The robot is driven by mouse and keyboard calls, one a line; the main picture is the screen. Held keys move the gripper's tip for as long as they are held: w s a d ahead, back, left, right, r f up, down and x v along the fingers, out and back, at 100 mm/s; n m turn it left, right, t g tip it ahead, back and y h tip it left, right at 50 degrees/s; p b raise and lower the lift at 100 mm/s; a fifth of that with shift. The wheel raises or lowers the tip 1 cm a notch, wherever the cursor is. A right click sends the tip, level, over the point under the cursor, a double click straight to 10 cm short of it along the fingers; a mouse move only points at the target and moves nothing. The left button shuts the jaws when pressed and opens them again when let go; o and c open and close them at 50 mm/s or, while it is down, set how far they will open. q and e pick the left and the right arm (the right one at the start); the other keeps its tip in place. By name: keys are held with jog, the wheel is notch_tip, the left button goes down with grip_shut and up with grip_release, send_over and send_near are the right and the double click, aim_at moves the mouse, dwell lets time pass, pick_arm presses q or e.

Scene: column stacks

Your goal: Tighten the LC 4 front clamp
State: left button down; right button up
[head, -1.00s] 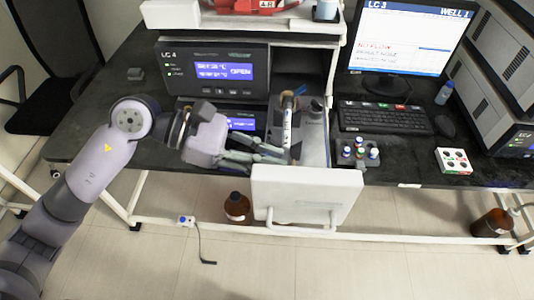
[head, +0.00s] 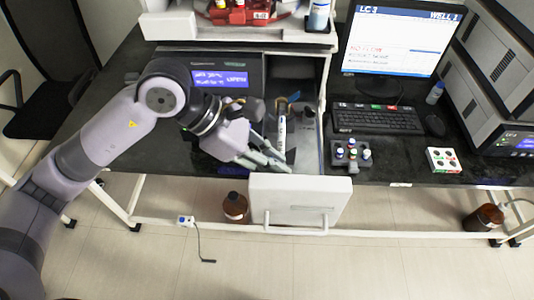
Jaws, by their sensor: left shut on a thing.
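The LC 4 unit (head: 257,68) stands on the bench with a lit blue display; my left arm covers its label. To its right is an open compartment or drawer with a white front panel (head: 301,204). A slim white column (head: 281,133) with dark markings lies in it, running front to back. My left gripper (head: 279,165) is at the column's front end, its fingers shut on what seems to be the front clamp. The clamp itself is hidden by the fingers. My right gripper is not in view.
To the right are a keyboard (head: 376,119), a monitor (head: 399,42), a vial rack (head: 346,156) and a white block with coloured buttons (head: 443,160). A brown bottle (head: 235,206) stands on the floor below. A shelf with red equipment is above.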

pick_arm(q)
jog(key=shift+d+r+y, duration=0.25)
jog(key=shift+d+y, duration=0.2)
jog(key=shift+y, duration=0.45)
jog(key=shift+d+y, duration=0.4)
jog(key=shift+y, duration=0.5)
jog(key=y+b, duration=0.1)
jog(key=d+y+b, duration=0.1)
jog(key=y, duration=0.1)
jog(key=d+y+b, duration=0.1)
jog(key=y, duration=0.1)
jog(key=shift+f, duration=0.35)
jog(key=y, duration=0.2)
jog(key=shift+d+f+y, duration=0.15)
jog(key=shift+d+y, duration=0.15)
jog(key=shift+d, duration=0.05)
jog(key=shift+d+f+y, duration=0.25)
jog(key=shift+y, duration=0.55)
jog(key=shift+f, duration=0.1)
jog(key=c, duration=1.6)
grip_release()
jog(key=shift+o, duration=0.4)
